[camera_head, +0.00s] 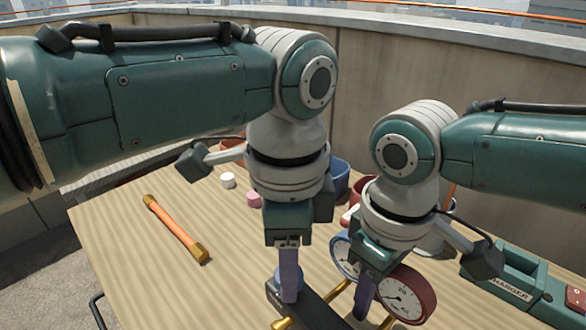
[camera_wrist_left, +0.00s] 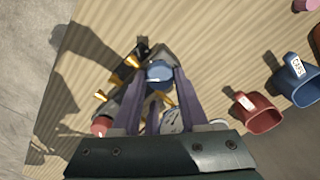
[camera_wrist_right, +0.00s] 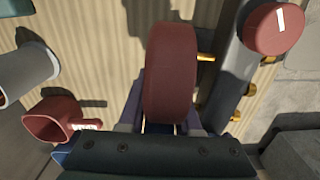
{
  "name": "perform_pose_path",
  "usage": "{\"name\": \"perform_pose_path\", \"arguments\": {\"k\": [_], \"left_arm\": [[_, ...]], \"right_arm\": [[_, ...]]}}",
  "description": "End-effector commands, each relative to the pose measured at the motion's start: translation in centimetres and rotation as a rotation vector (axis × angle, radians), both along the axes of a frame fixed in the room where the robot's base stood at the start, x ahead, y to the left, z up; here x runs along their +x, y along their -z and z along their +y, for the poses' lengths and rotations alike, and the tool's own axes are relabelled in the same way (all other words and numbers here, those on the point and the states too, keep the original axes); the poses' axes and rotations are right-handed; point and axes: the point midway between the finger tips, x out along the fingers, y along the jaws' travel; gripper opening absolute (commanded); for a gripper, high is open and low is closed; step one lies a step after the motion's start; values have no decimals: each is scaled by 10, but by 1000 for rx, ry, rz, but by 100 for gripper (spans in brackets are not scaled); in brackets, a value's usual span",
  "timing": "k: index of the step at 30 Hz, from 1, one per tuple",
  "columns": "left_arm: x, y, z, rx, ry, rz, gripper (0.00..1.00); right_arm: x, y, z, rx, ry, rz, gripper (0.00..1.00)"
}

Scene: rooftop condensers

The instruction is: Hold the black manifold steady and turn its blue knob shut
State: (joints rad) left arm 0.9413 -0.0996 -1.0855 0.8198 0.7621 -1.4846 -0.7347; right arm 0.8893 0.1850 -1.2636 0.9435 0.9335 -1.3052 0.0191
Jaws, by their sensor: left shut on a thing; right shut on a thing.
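The black manifold (camera_head: 312,308) stands at the front of the wooden bench, with brass fittings, a blue-rimmed gauge (camera_head: 343,256) and a red-rimmed gauge (camera_head: 410,296). Its blue knob (camera_wrist_left: 158,71) is between the fingers of my left gripper (camera_head: 289,275), which is shut on it from above. My right gripper (camera_head: 362,300) reaches down between the gauges and is shut on the manifold; the red gauge (camera_wrist_right: 170,75) hides its fingertips and the exact contact. The manifold's red knob (camera_wrist_right: 274,29) is clear of both grippers.
An orange rod with brass ends (camera_head: 177,229) lies on the bench's left side. A green charger box (camera_head: 520,275) sits at the right. A red mug (camera_wrist_left: 259,114) and a blue mug (camera_wrist_left: 297,82) stand beyond the manifold. A white cap (camera_head: 228,180) and a pink cap (camera_head: 254,199) lie further back.

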Motion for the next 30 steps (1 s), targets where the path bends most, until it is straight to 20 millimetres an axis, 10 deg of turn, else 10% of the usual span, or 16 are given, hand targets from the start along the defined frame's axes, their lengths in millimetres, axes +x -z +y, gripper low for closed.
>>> {"name": "perform_pose_path", "arguments": {"k": [30], "left_arm": [[0, -1, 0, 0, 832, 0, 0]], "right_arm": [[0, 0, 0, 1, 0, -1, 0]]}}
